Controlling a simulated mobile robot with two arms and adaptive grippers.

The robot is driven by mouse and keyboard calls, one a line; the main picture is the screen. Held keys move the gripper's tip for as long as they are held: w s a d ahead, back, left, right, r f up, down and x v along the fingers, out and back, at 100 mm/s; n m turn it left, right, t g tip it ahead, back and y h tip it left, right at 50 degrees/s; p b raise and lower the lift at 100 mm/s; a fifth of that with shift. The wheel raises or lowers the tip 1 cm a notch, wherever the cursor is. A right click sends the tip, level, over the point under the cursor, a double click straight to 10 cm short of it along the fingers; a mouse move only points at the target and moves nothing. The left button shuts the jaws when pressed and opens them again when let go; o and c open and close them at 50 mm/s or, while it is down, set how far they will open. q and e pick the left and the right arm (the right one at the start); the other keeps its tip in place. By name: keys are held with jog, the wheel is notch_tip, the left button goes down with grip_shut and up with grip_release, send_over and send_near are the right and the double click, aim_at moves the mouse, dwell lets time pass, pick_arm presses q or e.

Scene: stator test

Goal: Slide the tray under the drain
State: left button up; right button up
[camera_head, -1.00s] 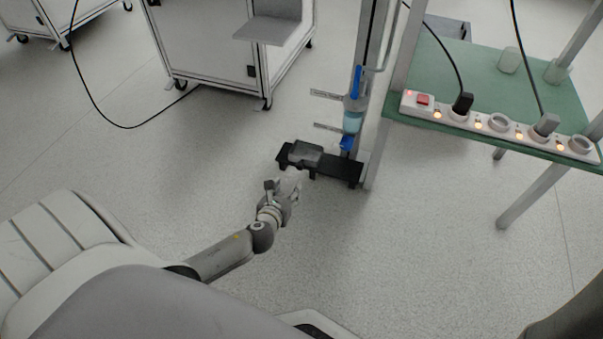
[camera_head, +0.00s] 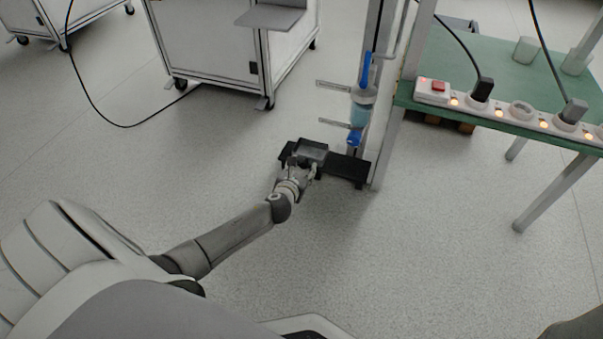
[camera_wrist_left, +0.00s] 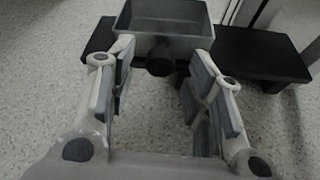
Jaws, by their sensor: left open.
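The tray (camera_head: 311,151) is a dark grey open box on the left part of a low black stand (camera_head: 346,168). In the left wrist view the tray (camera_wrist_left: 140,18) has a round dark knob (camera_wrist_left: 160,62) on its near side. The drain, a blue-ended fitting (camera_head: 354,139) under a clear bottle (camera_head: 361,105), hangs over the stand to the right of the tray. My left gripper (camera_head: 303,171) is open at the tray's near side. In the left wrist view its fingers (camera_wrist_left: 158,75) stand on either side of the knob, apart from it. My right gripper is out of view.
A metal post (camera_head: 391,130) rises beside the stand's right end. A green table (camera_head: 480,75) with a power strip (camera_head: 510,108) stands at the right. A white wheeled cabinet (camera_head: 205,50) is behind. The floor around the stand is clear.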

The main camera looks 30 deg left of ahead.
pick_arm(q)
jog(key=shift+w, duration=0.1)
jog(key=shift+c, duration=0.2)
grip_shut()
jog(key=w+d+p, duration=0.2)
jog(key=w+d, duration=0.1)
jog(key=d, duration=1)
jog(key=shift+d, duration=0.3)
jog(key=shift+w, duration=0.1)
jog(key=shift+o, duration=0.2)
grip_release()
jog(key=shift+d, duration=0.1)
